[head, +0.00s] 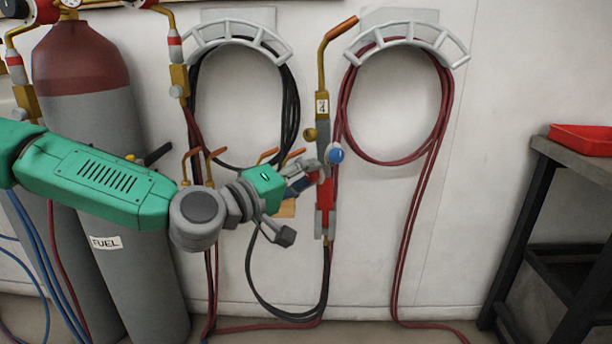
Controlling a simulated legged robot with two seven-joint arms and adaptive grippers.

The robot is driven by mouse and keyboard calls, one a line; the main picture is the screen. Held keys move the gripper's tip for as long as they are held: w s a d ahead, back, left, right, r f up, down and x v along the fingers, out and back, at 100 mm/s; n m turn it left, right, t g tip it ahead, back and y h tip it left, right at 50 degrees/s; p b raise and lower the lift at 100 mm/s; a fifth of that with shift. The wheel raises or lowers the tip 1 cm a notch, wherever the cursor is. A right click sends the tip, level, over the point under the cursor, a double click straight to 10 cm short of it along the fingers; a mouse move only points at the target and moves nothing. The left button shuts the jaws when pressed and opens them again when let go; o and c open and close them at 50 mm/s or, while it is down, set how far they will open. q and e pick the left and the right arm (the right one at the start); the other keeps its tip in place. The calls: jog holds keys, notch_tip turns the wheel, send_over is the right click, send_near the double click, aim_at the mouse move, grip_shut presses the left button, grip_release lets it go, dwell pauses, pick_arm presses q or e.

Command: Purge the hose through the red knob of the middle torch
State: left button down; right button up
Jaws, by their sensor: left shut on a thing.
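A brass torch (322,105) with a label reading 4 stands nearly upright right of centre, its copper tip bent to the upper right. It has a blue knob (336,155) on its right side and a small brass knob (310,134) on its left. Its lower handle (325,196) is red and grey, with hoses leaving the bottom. My left gripper (317,177) reaches in from the left and is shut on the torch near the top of the handle. I cannot make out a red knob; the fingers hide part of that area. My right gripper is not in view.
Coiled black hoses (291,105) and red hoses (446,100) hang from wall brackets. Copper torch tips (267,154) show behind my arm. A fuel cylinder (90,120) stands left. A dark table (573,158) with a red tray (582,138) stands right. Hoses cross the floor.

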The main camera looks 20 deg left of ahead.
pick_arm(q)
jog(key=shift+d+f, duration=0.1)
jog(key=shift+f, duration=0.15)
jog(key=c, duration=1.3)
grip_release()
jog(key=shift+r, duration=0.1)
jog(key=v, duration=0.7)
jog(key=shift+s, duration=0.15)
